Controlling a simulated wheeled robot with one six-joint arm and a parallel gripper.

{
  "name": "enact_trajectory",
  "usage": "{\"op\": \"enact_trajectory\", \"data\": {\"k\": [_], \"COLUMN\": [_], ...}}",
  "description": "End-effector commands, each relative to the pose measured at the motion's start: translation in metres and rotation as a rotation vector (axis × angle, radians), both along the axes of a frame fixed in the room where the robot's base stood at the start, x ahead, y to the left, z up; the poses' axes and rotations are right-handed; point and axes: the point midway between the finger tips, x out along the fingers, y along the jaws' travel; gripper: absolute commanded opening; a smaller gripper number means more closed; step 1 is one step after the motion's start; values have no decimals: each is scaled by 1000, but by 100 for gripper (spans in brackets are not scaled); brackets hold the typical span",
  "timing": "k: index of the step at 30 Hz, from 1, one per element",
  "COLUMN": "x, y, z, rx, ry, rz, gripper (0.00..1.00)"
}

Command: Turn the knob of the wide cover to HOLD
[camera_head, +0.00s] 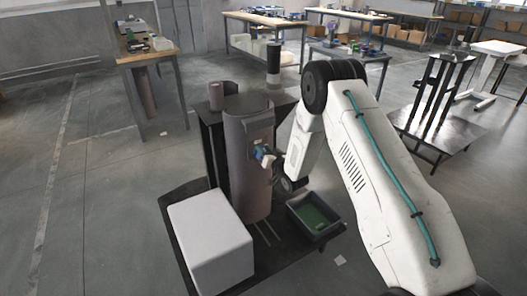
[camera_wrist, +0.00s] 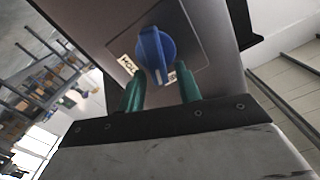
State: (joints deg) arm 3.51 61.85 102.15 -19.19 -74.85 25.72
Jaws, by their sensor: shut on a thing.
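The wide cover (camera_head: 247,180) is a tall brownish-grey curved panel in the middle of the head view. A second label (camera_wrist: 172,77) is partly hidden beside the pointer's lower end. My gripper (camera_wrist: 160,72) has its green fingers on either side of the knob, shut on it. In the head view, my gripper (camera_head: 268,157) is at the cover's front.
A white box (camera_head: 210,240) stands on the dark platform left of the cover. A dark bin with a green inside (camera_head: 316,214) sits to the right, below my arm. A short dark cylinder (camera_head: 218,95) stands behind. Open floor lies to the left.

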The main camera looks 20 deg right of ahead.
Motion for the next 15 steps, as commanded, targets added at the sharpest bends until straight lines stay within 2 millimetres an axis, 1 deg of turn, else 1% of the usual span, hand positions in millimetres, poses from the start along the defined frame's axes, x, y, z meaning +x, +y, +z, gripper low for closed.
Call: {"op": "enact_trajectory", "data": {"k": [15], "x": [2], "y": [-9], "z": [-7], "rx": [474], "ry": [128], "rz": [-1], "gripper": [11]}}
